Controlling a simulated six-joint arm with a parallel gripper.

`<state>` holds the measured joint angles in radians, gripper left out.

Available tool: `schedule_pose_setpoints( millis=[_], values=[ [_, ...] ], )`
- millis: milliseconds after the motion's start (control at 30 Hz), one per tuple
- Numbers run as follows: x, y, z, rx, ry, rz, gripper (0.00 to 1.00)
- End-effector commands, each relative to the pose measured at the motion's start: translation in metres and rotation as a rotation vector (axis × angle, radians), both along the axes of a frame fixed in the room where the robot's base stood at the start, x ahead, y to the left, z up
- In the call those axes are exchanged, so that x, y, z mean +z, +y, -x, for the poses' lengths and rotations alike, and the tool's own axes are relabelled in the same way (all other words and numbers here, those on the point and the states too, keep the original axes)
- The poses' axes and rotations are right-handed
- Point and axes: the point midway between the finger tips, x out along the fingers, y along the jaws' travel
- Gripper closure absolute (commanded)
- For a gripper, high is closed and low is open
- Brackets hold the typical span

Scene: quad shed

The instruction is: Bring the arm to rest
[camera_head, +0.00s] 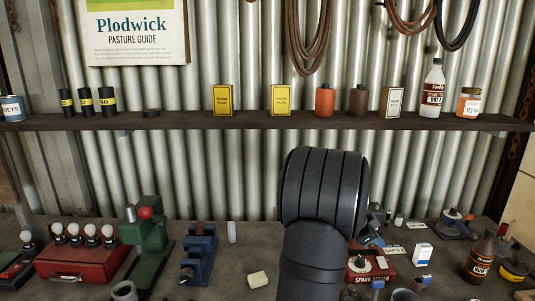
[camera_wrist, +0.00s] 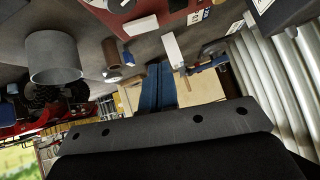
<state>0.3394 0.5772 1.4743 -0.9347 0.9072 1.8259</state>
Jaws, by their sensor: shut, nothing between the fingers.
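My gripper (camera_wrist: 158,72) shows in the wrist view as two blue fingers pressed together, with nothing between them. They reach out beyond a dark plate with several holes, which is mine. In the head view my dark arm rises in front of the bench right of the middle, and it hides my gripper. The wrist picture is tilted, with the bench top along its upper part. I cannot tell the gap between my fingers and the bench.
A red case (camera_head: 82,258), a green press (camera_head: 146,232) and a blue vise (camera_head: 199,255) stand left on the bench. A brown bottle (camera_head: 480,258) stands right. A shelf (camera_head: 240,121) with boxes and bottles runs behind my arm. A grey cylinder (camera_wrist: 53,58) shows in the wrist view.

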Motion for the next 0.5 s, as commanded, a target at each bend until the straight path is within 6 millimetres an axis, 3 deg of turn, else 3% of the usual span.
schedule_pose_setpoints(
  millis=[300,500],
  values=[
    [0.045,0.046,0.006,0.003,-0.001,0.0,1.0],
    [0.057,0.058,0.009,0.0,0.001,0.0,1.0]
  ],
)
